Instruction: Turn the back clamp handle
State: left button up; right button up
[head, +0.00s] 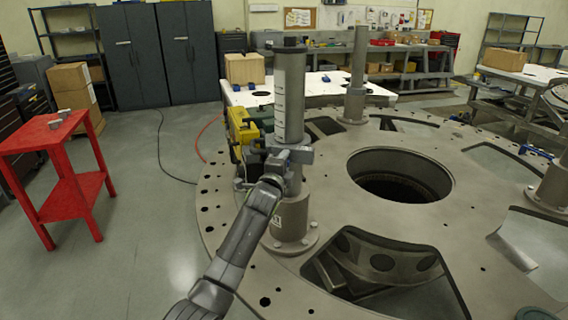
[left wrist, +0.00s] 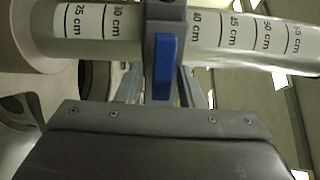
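A grey upright post (head: 289,95) with a printed centimetre scale stands on a round foot on the turret plate (head: 330,245). My left gripper (head: 283,163) is at the post, about halfway up. In the left wrist view the post (left wrist: 235,40) lies across the picture. A grey clamp collar (left wrist: 165,12) rings it between the 30 and 40 cm marks, and a blue handle (left wrist: 165,68) extends from it. My left gripper (left wrist: 166,88) appears open, with a finger on either side of the handle and gaps between. Contact cannot be told. My right gripper is not in view.
A yellow device (head: 243,126) is beside the post on its left. Another post (head: 357,75) stands farther back on the plate. The plate has a large round hole (head: 400,178) and several cut-outs. A red stand (head: 66,198) is at the left, with clear floor between.

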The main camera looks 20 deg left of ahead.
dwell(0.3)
pick_arm(q)
jog(key=s+b, duration=0.4)
jog(key=s, duration=1.3)
jog(key=shift+s+b, duration=0.25)
jog(key=shift+b, duration=0.05)
